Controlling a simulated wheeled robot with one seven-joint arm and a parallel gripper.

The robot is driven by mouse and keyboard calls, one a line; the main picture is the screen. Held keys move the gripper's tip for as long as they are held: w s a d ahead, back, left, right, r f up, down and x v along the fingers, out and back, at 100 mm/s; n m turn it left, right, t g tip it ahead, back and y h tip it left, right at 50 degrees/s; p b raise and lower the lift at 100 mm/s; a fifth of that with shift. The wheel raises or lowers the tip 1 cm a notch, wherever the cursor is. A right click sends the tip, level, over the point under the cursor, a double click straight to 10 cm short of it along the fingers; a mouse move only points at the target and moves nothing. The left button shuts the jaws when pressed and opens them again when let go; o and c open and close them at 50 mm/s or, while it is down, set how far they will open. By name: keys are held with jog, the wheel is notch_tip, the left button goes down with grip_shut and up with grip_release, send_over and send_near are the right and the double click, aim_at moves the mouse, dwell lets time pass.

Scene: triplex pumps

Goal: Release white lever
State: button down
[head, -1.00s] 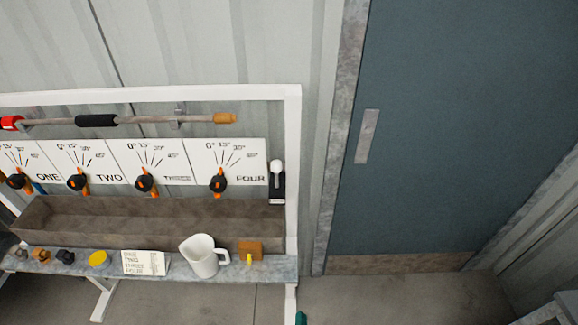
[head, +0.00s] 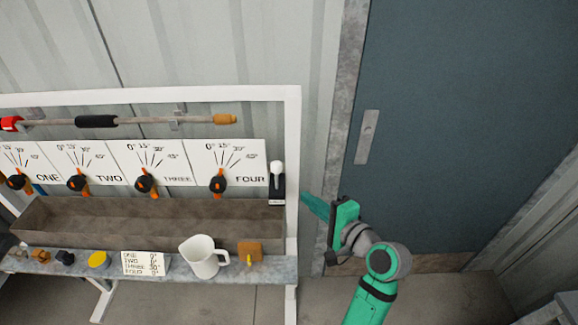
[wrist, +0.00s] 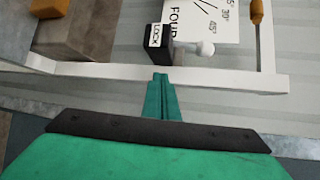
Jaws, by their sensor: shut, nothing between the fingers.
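The white lever (head: 277,167) has a round white knob and stands upright on a small black base (head: 277,190), right of the panel marked FOUR. In the wrist view the white knob (wrist: 206,48) shows beside the black block (wrist: 158,43), which reads LOCK. My gripper (head: 305,197) is green, with its fingers together and empty. Its tip points left, just right of the frame's white post and a little below the lever. In the wrist view the fingertips (wrist: 160,78) lie over the white frame bar, apart from the lever.
The white frame (head: 292,130) stands between my gripper and the lever's base. Dials with orange pointers line the panels to the left. A brown trough (head: 150,222) and a shelf (head: 120,266) with a white jug (head: 203,256) sit below. A blue door (head: 460,120) is at right.

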jog(key=n+g+y, duration=0.1)
jog(key=g+y, duration=0.1)
send_near(277, 175)
jog(key=w+d+r, duration=0.1)
jog(key=w+d, duration=0.1)
jog(key=d, duration=0.1)
jog(key=shift+s+r, duration=0.15)
jog(key=shift+r, duration=0.1)
jog(key=x, duration=1)
jog(key=shift+a, duration=0.15)
